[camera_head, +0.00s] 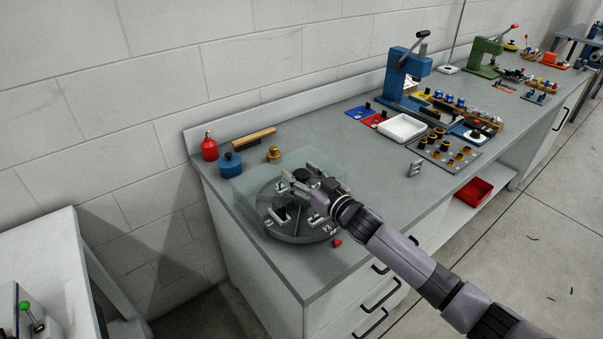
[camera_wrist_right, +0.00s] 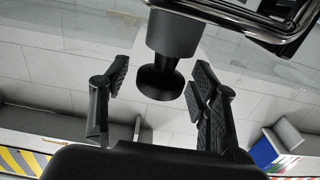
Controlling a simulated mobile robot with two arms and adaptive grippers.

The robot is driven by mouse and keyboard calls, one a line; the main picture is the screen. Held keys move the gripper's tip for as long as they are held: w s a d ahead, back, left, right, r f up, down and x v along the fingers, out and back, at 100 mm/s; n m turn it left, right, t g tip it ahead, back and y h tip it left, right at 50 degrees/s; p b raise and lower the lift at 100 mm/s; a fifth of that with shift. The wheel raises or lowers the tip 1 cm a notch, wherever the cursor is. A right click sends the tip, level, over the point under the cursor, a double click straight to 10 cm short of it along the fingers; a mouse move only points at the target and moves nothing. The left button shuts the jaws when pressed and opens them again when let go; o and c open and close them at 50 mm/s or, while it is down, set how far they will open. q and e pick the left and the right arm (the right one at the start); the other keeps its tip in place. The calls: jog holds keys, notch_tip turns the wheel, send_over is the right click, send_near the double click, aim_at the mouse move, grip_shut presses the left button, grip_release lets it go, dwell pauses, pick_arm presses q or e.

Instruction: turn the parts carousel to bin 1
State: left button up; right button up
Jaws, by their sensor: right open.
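The parts carousel (camera_head: 290,236) is a round grey turntable with several bins and small fittings, near the left end of the bench. A see-through shield (camera_head: 247,205) stands around its left and back. A small red marker (camera_head: 337,242) lies at its front rim. My right gripper (camera_head: 296,189) is over the carousel, its arm coming from the lower right. In the right wrist view the right gripper (camera_wrist_right: 160,78) is open, with a black knob on a post (camera_wrist_right: 168,75) between its fingers; I cannot tell whether they touch it. Bin numbers are not readable. My left gripper is not in view.
A white tray (camera_head: 402,128) and a blue press (camera_head: 402,75) are further right. The bench between is mostly clear.

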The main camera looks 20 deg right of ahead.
jog(key=shift+c, duration=0.3)
grip_shut()
dwell(0.5)
